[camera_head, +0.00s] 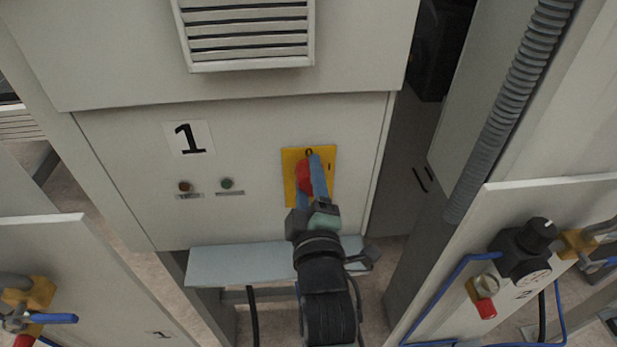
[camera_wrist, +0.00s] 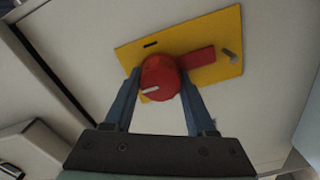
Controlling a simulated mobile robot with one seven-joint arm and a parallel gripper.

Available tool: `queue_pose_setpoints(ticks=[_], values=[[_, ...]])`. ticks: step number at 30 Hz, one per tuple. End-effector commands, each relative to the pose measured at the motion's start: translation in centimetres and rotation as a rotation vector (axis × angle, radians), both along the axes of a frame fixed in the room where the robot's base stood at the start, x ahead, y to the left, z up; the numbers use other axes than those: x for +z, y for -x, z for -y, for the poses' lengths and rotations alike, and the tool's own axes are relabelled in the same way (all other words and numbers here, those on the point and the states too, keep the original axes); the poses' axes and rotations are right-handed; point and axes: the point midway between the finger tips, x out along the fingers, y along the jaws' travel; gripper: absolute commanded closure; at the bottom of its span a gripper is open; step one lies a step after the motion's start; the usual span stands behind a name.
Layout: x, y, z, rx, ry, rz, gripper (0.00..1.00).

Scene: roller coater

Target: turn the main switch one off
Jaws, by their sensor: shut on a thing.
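The main switch is a red rotary knob (camera_head: 303,177) on a yellow plate (camera_head: 290,157), on the cabinet front right of the "1" sign (camera_head: 189,138). In the wrist view the red knob (camera_wrist: 160,78) has a white pointer mark facing the lower left. A red bar extends from it to the right across the yellow plate (camera_wrist: 226,31). My gripper (camera_wrist: 160,84) has one blue finger on each side of the knob and is shut on it. In the head view my gripper (camera_head: 309,177) partly hides the knob.
A red light (camera_head: 184,186) and a green light (camera_head: 227,183) sit left of the switch. A pale ledge (camera_head: 235,264) lies below, near my arm. A vent (camera_head: 248,32) is above. A cabinet with a black regulator (camera_head: 525,252) and blue hose stands close on the right.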

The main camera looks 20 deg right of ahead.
Motion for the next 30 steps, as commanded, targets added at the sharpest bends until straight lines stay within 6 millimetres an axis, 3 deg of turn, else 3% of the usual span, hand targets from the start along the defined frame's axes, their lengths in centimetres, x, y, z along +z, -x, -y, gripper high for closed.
queue_pose_setpoints(ticks=[1,2,6,19,30], values=[[0.0,0.0,0.0,-0.001,0.005,-0.002,1.0],[0.0,0.0,0.0,-0.001,0.005,-0.002,0.4],[0.0,0.0,0.0,-0.001,0.003,-0.001,0.15],[-0.2,0.7,-0.2,0.0,0.002,-0.002,0.14],[-0.4,6.9,-2.0,0.0,0.003,-0.003,0.14]])
